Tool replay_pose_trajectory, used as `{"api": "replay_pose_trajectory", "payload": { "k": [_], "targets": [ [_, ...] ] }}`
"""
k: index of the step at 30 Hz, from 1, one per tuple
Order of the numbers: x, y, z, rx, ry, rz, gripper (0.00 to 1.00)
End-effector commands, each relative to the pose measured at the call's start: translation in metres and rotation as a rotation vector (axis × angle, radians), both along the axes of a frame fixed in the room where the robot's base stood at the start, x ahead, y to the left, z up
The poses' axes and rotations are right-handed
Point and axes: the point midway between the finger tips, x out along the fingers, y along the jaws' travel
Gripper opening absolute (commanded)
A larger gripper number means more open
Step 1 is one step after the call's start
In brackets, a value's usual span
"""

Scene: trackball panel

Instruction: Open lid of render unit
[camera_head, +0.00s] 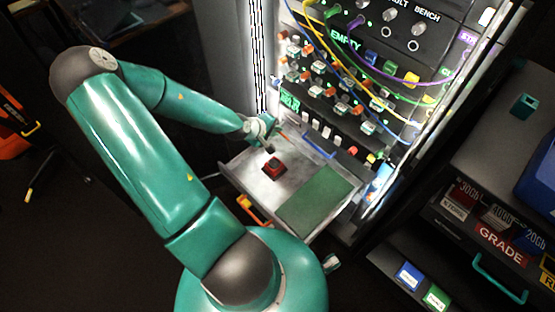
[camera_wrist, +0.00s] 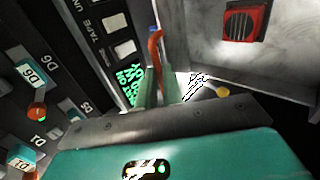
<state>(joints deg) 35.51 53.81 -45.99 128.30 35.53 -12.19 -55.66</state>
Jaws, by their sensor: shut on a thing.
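My gripper (camera_head: 264,135) is at the back left corner of the pulled-out grey tray (camera_head: 247,160), low in front of the lit panel. In the wrist view, my gripper (camera_wrist: 158,90) is shut on a thin orange-red handle (camera_wrist: 155,42) that rises between its narrow green fingers. A label with green lit text (camera_wrist: 133,82) is just beside the fingers. No lid marked as the render unit's can be made out, and what the handle is fixed to is hidden.
A red square device (camera_head: 274,167) and a green mat (camera_head: 315,200) are on the tray. A blue handle (camera_head: 318,146) is at its back. Knobs and hanging cables crowd the panel (camera_head: 345,80) above. A dark cabinet (camera_head: 490,170) stands right.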

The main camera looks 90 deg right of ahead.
Motion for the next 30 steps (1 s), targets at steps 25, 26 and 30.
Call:
{"api": "replay_pose_trajectory", "payload": {
  "k": [25,26,30],
  "targets": [
    [-0.019,-0.023,0.013,-0.002,0.0,0.0,0.0],
    [-0.019,-0.023,0.013,-0.002,-0.001,0.001,0.0],
    [-0.019,-0.023,0.013,-0.002,-0.001,0.001,0.0]
  ]
}}
